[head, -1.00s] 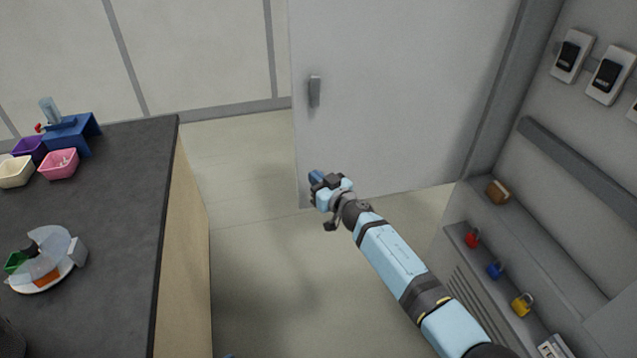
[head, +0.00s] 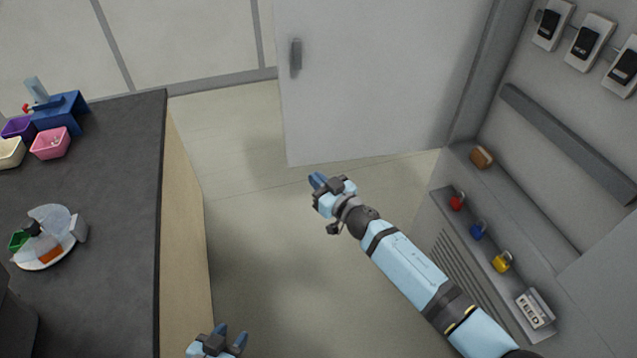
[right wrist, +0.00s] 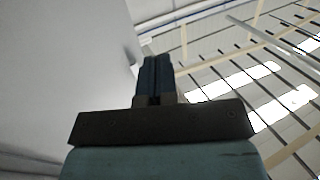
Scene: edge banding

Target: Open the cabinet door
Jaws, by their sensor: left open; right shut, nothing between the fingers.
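The cabinet door (head: 375,80) is a pale grey panel standing swung open, joined to the cabinet (head: 560,150) at its right side. Its dark grey handle (head: 296,58) is near the door's left edge. My right gripper (head: 316,180) is shut and empty, below the door's lower edge in the head view and apart from the handle. In the right wrist view its blue fingers (right wrist: 157,75) are together beside a pale surface. My left gripper (head: 232,338) is open and empty at the bottom edge of the head view, beside the counter's side.
Inside the cabinet, a shelf holds a red padlock (head: 457,202), a blue padlock (head: 478,231), a yellow padlock (head: 502,261) and a FEED tag (head: 535,309). A dark counter (head: 110,220) with bowls stands at left. The floor between is clear.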

